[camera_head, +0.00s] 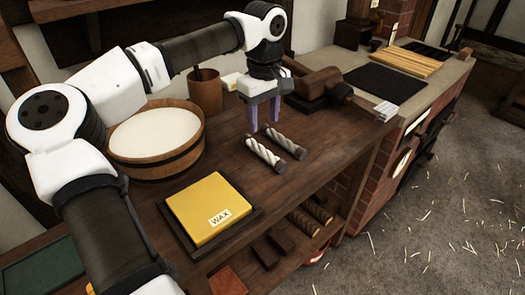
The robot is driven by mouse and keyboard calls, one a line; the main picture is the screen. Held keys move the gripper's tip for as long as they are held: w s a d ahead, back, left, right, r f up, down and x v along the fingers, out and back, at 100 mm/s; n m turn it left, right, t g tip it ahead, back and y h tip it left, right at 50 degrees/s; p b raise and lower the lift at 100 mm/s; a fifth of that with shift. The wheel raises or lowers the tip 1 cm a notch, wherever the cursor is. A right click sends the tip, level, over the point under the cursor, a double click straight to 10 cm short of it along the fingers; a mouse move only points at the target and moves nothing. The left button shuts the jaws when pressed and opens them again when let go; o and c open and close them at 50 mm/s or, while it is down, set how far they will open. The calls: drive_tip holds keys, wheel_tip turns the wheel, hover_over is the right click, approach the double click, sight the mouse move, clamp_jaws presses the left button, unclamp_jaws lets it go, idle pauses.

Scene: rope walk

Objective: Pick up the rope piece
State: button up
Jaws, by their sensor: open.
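Two short pieces of white twisted rope with dark ends lie side by side on the dark wooden bench, angled alike. The left rope piece (264,153) is slightly closer to the camera than the right rope piece (287,143). My gripper (264,126) points down just behind them in the picture, with its two purplish fingers apart and nothing between them. The fingertips look close to the bench near the rope pieces' far ends. I cannot tell their exact height or whether they touch anything.
A yellow wax block (208,205) sits on a dark tray in front. A wooden tub (178,160) with white contents and a brown cup (205,93) stand left. A large wooden tool (320,90) lies close behind right. Bench right of the ropes is clear.

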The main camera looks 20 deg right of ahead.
hover_over(263, 148)
drive_tip(key=f, duration=0.4)
drive_tip(key=shift+s, duration=0.3)
drive_tip(key=shift+w+f+p, duration=0.15)
drive_tip(key=shift+f+p, duration=0.2)
drive_tip(key=shift+f, duration=0.95)
drive_tip(key=shift+w+f+p, duration=0.1)
drive_tip(key=shift+f+p, duration=0.25)
drive_tip(key=shift+f, duration=0.95)
clamp_jaws()
wheel_tip(263, 148, up, 10)
drive_tip(key=b, duration=0.1)
